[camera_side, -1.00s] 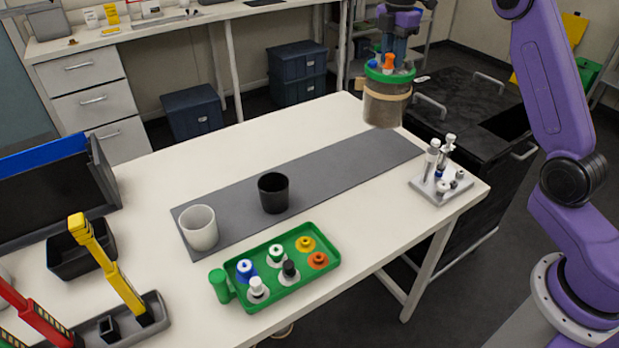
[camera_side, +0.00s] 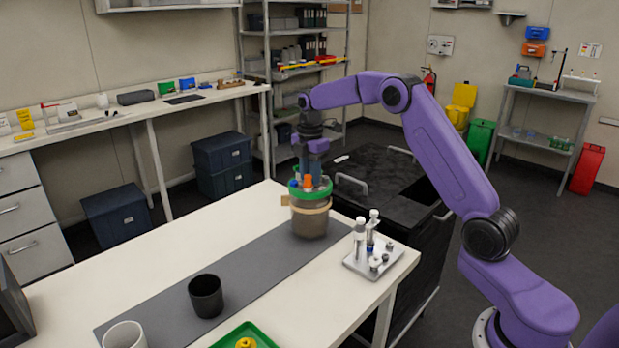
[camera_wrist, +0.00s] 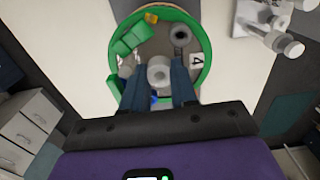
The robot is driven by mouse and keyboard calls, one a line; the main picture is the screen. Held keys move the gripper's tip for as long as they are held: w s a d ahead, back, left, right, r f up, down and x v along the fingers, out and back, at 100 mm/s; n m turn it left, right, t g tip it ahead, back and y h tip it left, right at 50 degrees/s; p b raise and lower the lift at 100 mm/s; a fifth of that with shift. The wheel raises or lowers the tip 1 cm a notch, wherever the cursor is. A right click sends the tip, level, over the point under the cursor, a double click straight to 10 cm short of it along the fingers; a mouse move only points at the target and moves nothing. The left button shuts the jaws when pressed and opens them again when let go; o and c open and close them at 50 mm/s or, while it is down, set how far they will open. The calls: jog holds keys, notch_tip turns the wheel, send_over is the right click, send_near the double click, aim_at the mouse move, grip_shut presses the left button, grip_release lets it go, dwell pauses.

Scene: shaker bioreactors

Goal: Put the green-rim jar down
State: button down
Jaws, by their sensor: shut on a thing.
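The green-rim jar (camera_side: 310,222) is upright over the far end of the grey mat, with a brown band below its rim. Blue and orange fittings stand on its lid. I cannot tell whether its base touches the mat. My gripper (camera_side: 311,178) points down at the top of the jar. In the wrist view, the jar's round green rim (camera_wrist: 202,70) surrounds a grey lid with a "4" label, a green block and several ports. My gripper (camera_wrist: 158,76) has its blue fingers shut on a pale central knob of the lid.
A white rack with vials (camera_side: 373,260) stands close to the jar's right. A black cup (camera_side: 206,296) and a white cup (camera_side: 125,335) stand toward the near end of the grey mat (camera_side: 255,272). The mat between jar and black cup is clear. A green tray (camera_side: 232,338) is partly visible.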

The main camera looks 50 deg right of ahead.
jog(key=shift+f, duration=0.65)
jog(key=c, duration=0.9)
grip_release()
jog(key=shift+f, duration=0.1)
